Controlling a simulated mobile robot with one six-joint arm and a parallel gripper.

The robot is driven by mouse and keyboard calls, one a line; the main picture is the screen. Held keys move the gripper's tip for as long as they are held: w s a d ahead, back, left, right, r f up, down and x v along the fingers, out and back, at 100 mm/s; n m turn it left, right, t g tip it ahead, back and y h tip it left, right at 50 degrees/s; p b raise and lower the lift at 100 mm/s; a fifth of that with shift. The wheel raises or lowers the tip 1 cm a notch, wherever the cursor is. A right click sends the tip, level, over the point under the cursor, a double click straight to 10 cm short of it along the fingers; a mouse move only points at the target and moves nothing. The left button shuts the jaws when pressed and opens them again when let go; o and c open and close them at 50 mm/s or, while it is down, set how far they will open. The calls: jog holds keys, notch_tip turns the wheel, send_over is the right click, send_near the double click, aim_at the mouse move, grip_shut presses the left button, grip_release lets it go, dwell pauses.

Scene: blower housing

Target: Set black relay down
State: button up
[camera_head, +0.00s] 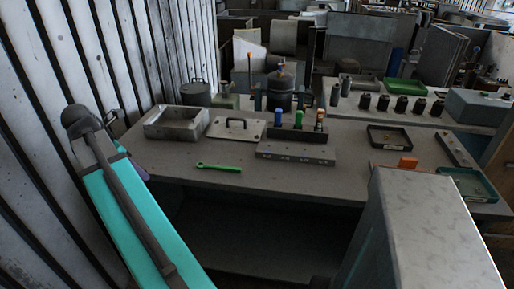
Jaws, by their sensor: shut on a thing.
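No black relay can be picked out for certain. Several small black cylinders (401,105) stand in a row on the back table at the right, and I cannot tell whether they are relays. My arm rises at the left as a teal link with a dark joint at its top. Small dark and purple parts show beside and behind that link, too little to make out. My gripper and anything in it cannot be made out in this view.
The grey workbench (222,179) holds an open metal box (174,123), a plate with a handle (237,127), a green wrench (218,168), a grey block (295,153), a dark tray (390,148) and a green-rimmed tray (470,198). An orange block (408,162) sits between the trays. A ribbed wall (45,180) stands close left.

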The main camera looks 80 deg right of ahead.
jog(key=shift+n+t, duration=0.3)
jog(key=shift+n, duration=0.4)
jog(key=s+d+b, duration=0.1)
jog(key=s+d, duration=0.3)
jog(key=s, duration=0.5)
jog(key=s+d+b, duration=0.2)
jog(key=s+d, duration=0.3)
jog(key=s, duration=0.5)
jog(key=s+d+b, duration=0.2)
jog(key=s+d, duration=0.2)
jog(key=s, duration=0.5)
jog(key=shift+s+d+f, duration=0.25)
jog(key=shift+w+d+r+p, duration=0.15)
jog(key=shift+d+p, duration=0.05)
jog(key=shift+p, duration=0.5)
jog(key=shift+d+p, duration=0.15)
jog(key=shift+p, duration=0.2)
jog(key=d+p, duration=0.1)
jog(key=p, duration=0.3)
jog(key=shift+w+d, duration=0.1)
jog(key=shift+w, duration=0.25)
jog(key=shift+w+d+p, duration=0.1)
jog(key=shift+d+p, duration=0.1)
jog(key=shift+p, duration=0.6)
